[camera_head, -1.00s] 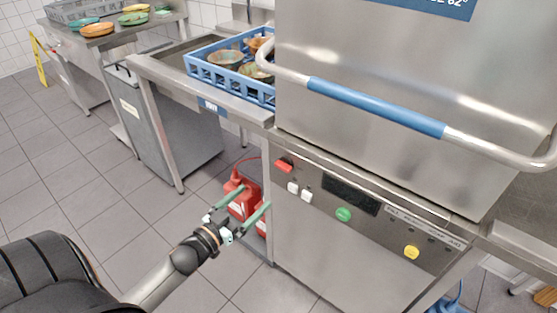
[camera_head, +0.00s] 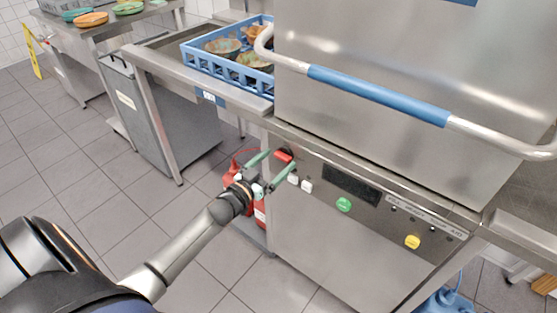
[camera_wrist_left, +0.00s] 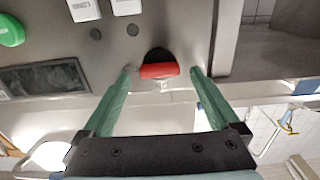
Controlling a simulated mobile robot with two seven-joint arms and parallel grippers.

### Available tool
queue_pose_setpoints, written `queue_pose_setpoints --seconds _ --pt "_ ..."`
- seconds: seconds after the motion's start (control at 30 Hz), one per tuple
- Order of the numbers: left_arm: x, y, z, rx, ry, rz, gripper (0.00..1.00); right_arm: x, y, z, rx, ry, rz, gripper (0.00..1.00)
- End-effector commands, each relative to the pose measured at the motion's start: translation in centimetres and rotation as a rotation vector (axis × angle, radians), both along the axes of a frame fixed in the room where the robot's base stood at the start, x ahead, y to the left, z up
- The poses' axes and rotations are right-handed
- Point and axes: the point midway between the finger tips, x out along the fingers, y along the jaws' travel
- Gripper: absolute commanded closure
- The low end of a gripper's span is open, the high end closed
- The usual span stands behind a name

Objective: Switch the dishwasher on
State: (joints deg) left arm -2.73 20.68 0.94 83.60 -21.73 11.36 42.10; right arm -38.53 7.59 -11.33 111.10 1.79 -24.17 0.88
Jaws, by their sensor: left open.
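The dishwasher (camera_head: 330,248) is a steel hood machine with a control panel below its hood. A red switch (camera_head: 284,156) is at the panel's left end, and it also shows in the wrist view (camera_wrist_left: 158,71) with a dark upper part. My left gripper (camera_head: 280,161) is open, its green fingers pointing at the panel. In the wrist view its fingertips (camera_wrist_left: 162,76) lie on either side of the red switch. I cannot tell whether they touch the panel. My right gripper is not in view.
Two white switches (camera_head: 300,184), a dark display (camera_head: 351,184), a green button (camera_head: 344,204) and a yellow button (camera_head: 412,242) share the panel. The blue-gripped hood handle (camera_head: 378,96) sticks out above. A blue dish rack (camera_head: 228,73) stands left; red canisters (camera_head: 260,213) are below.

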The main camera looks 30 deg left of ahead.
Motion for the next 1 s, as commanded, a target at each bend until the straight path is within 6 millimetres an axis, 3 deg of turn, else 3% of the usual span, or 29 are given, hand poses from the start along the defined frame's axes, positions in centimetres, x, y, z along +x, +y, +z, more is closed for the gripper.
queue_pose_setpoints --seconds 0.2,0.5,1.0 --pt "1.34 -0.11 -0.05 0.0 0.001 0.001 0.05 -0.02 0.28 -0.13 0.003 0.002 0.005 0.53" --pt "1.43 -0.13 -0.02 0.0 0.001 0.0 0.06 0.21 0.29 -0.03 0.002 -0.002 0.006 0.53" --pt "1.4 -0.13 -0.02 0.0 0.001 0.0 0.62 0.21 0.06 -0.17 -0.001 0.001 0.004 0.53"
